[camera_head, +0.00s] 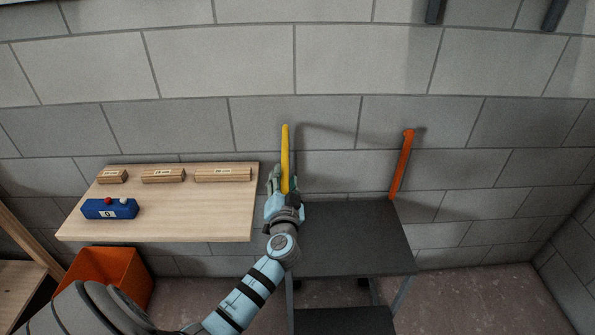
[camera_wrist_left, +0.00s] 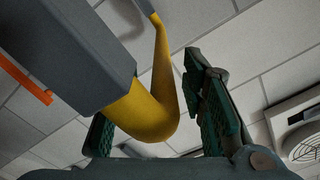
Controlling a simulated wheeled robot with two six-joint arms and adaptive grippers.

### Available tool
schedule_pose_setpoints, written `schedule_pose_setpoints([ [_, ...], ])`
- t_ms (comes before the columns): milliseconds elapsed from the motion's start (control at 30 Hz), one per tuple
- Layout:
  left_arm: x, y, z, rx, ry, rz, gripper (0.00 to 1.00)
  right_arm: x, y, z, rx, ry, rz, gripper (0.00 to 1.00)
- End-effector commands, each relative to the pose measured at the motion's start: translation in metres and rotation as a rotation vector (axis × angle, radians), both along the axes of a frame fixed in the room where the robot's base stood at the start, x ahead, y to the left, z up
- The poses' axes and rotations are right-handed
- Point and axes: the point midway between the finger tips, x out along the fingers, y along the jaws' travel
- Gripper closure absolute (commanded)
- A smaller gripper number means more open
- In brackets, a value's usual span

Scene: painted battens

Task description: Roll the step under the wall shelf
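The step has a dark grey top (camera_head: 350,235), a lower tread (camera_head: 345,321) and thin metal legs, and stands near the wall. A yellow rail (camera_head: 285,145) rises at its left side and an orange rail (camera_head: 402,165) at its right rear. My left gripper (camera_head: 284,178) is at the yellow rail. In the left wrist view its fingers (camera_wrist_left: 160,122) are apart on both sides of the yellow rail (camera_wrist_left: 163,75), with a gap showing on the right side. Dark brackets (camera_head: 434,12) show on the wall at the top; the shelf board is not in view. My right gripper is not in view.
Floor right of the step (camera_head: 470,305) is clear.

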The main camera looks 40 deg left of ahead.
Motion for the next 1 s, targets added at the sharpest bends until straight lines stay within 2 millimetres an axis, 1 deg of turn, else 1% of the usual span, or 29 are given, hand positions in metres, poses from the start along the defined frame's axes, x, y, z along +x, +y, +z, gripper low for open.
schedule_pose_setpoints([
  [100, 0.004, 0.0019, -0.0008, -0.001, 0.002, -0.005, 0.62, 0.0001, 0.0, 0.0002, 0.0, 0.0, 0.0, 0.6],
  [300, 0.0098, -0.0049, -0.0006, -0.001, 0.0, -0.019, 0.62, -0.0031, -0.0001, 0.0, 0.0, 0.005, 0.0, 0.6],
  [533, 0.0104, -0.0062, -0.0008, -0.002, 0.001, -0.021, 0.99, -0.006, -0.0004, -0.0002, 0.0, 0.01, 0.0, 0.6],
  [867, 0.0092, -0.005, -0.0013, -0.002, 0.001, -0.017, 1.0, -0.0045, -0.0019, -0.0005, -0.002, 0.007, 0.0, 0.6],
  [1000, 0.0091, -0.0048, -0.0025, -0.004, 0.0, -0.006, 1.0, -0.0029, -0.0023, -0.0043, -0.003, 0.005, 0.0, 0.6],
])
